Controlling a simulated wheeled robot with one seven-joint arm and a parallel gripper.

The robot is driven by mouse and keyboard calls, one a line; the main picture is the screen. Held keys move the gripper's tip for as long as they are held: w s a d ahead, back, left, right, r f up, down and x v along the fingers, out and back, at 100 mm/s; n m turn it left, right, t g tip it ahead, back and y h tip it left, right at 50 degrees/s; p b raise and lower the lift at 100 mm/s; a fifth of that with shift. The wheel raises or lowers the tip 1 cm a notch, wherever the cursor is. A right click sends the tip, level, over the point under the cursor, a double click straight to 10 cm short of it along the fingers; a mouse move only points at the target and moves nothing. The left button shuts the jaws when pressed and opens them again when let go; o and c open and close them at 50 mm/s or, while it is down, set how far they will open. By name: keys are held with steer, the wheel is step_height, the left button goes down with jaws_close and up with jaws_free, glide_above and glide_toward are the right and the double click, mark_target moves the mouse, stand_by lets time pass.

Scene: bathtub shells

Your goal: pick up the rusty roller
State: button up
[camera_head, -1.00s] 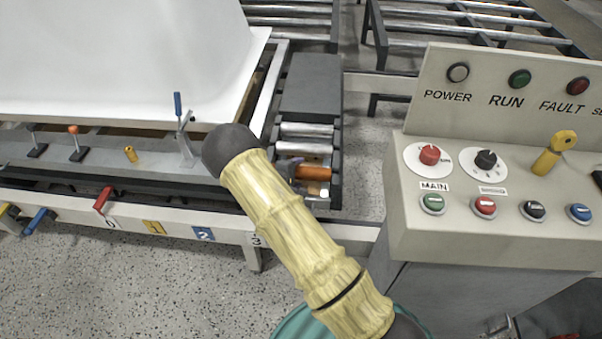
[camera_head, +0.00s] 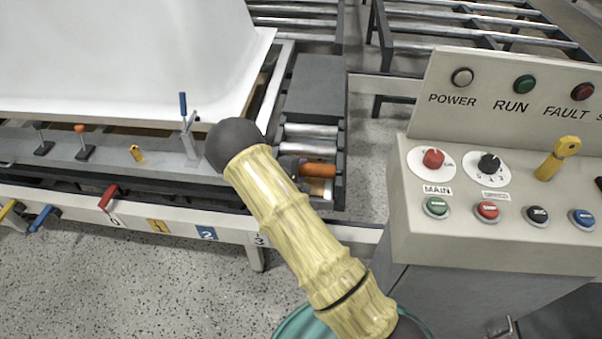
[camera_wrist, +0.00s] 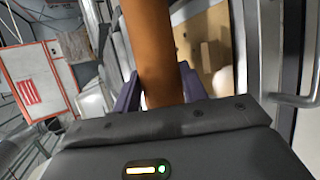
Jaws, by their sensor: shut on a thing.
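The rusty roller is an orange-brown cylinder. In the head view its end (camera_head: 318,170) shows just right of my arm, at the near end of the conveyor. In the wrist view the roller (camera_wrist: 150,50) runs up the picture between the two purple-grey fingers of my gripper (camera_wrist: 159,86). My gripper is shut on it. In the head view my yellow arm hides most of the gripper and the roller's left part. I cannot tell how far the roller is clear of the frame below it.
Shiny rollers (camera_head: 310,131) and a dark plate (camera_head: 314,85) lie behind the roller. A white tub shell (camera_head: 120,60) stands left on a frame with clamps. A control panel (camera_head: 500,200) stands close on the right. Speckled floor is clear at front left.

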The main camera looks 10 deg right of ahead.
mark_target(301, 167)
step_height(301, 167, up, 8)
steer(key=shift+f+p, duration=0.1)
steer(key=shift+p, duration=0.95)
